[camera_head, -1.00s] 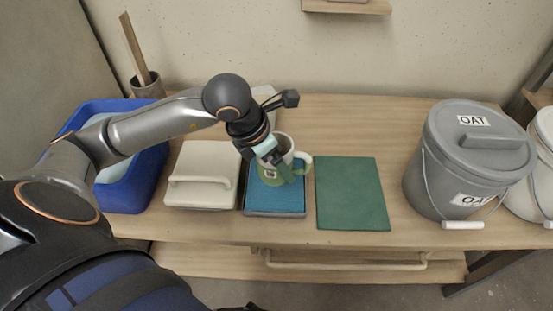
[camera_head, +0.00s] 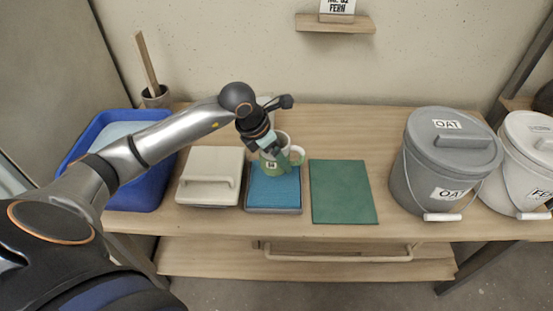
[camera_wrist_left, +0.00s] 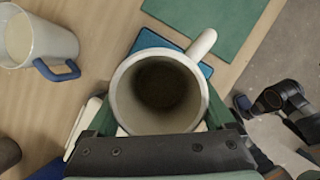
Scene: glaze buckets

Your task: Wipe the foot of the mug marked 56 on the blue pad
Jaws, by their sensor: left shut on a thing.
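In the left wrist view I look into the mug's empty-looking inside (camera_wrist_left: 158,88), with a finger on either side. The pad's blue edge (camera_wrist_left: 150,40) shows beyond it.
A lidded cream box (camera_head: 208,190) stands left of the pad, a green mat (camera_head: 342,192) right. Left is a blue tub (camera_head: 148,190). Grey (camera_head: 443,160) and white (camera_head: 527,165) buckets stand right. A pale mug with a blue handle (camera_wrist_left: 38,42) stands nearby in the wrist view.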

